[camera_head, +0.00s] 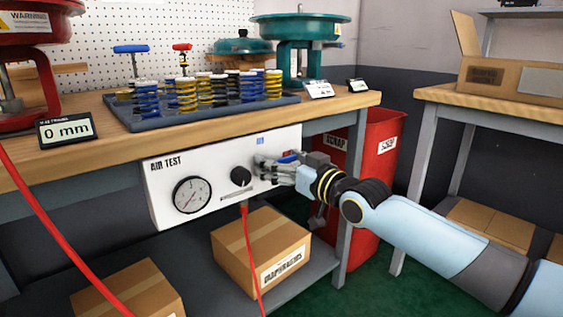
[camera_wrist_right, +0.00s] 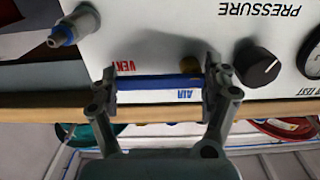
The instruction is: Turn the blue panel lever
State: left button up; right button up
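The white AIR TEST panel (camera_head: 218,208) hangs under the front edge of the workbench. Its blue lever (camera_head: 291,157) is at the panel's right end, partly hidden by my right gripper (camera_head: 268,170). In the right wrist view the blue lever (camera_wrist_right: 160,83) lies across the picture between the two widely spread fingers of my right gripper (camera_wrist_right: 162,80). Its ends run up to or behind the fingertips; I cannot tell if they touch. VENT and AIR labels show upside down beside it. My left gripper is not in view.
A black knob (camera_head: 240,176) and round gauge (camera_head: 192,194) sit left of the lever; a red hose (camera_head: 252,250) hangs below. A metal fitting (camera_wrist_right: 75,24) sticks out in the wrist view. The red scrap bin (camera_head: 380,150) stands right, and a cardboard box (camera_head: 262,245) below.

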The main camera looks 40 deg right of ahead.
jog(key=c, duration=1)
